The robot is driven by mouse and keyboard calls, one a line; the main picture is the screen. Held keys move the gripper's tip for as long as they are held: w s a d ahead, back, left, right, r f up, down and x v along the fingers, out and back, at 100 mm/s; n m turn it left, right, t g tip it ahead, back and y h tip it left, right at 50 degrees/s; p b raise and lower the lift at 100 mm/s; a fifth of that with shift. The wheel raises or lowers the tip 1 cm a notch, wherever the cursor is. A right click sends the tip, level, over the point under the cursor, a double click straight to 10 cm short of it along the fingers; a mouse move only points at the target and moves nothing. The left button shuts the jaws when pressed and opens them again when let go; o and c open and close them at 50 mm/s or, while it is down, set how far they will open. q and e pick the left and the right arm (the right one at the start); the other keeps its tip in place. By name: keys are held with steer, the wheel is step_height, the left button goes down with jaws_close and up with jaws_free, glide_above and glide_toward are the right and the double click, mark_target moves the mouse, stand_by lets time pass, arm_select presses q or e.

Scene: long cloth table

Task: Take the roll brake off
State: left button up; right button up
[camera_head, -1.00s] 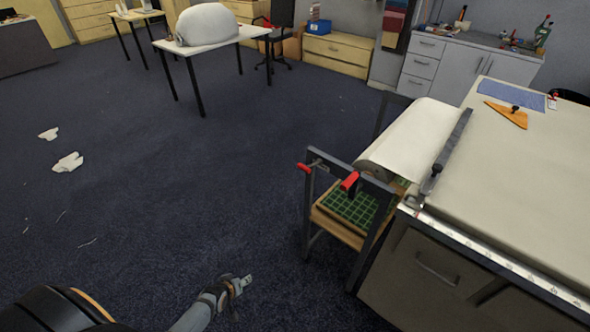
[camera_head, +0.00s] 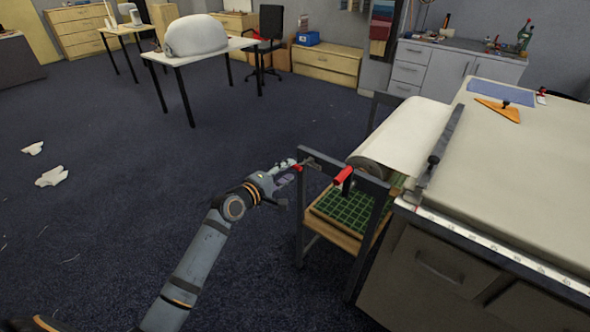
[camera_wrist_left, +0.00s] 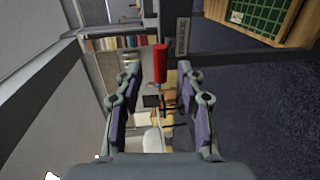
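The roll of white cloth (camera_head: 375,165) sits in a grey frame stand (camera_head: 300,215) at the cloth table's left end. Another red handle (camera_head: 343,176) stands by the roll's end. In the left wrist view a red handle (camera_wrist_left: 160,63) stands upright between the open fingertips (camera_wrist_left: 159,75), with gaps on both sides. My right gripper is not in view.
The cloth table (camera_head: 520,170) stands close on the right, with a ruler strip (camera_head: 500,245) along its edge. A shelf with a green gridded mat (camera_head: 345,210) is inside the stand. The carpet to the left is clear except for white scraps (camera_head: 52,177).

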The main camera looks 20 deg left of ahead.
mark_target(293, 167)
arm_select(q)
steer(key=x, duration=0.4)
steer(key=shift+w, duration=0.2)
jaws_close()
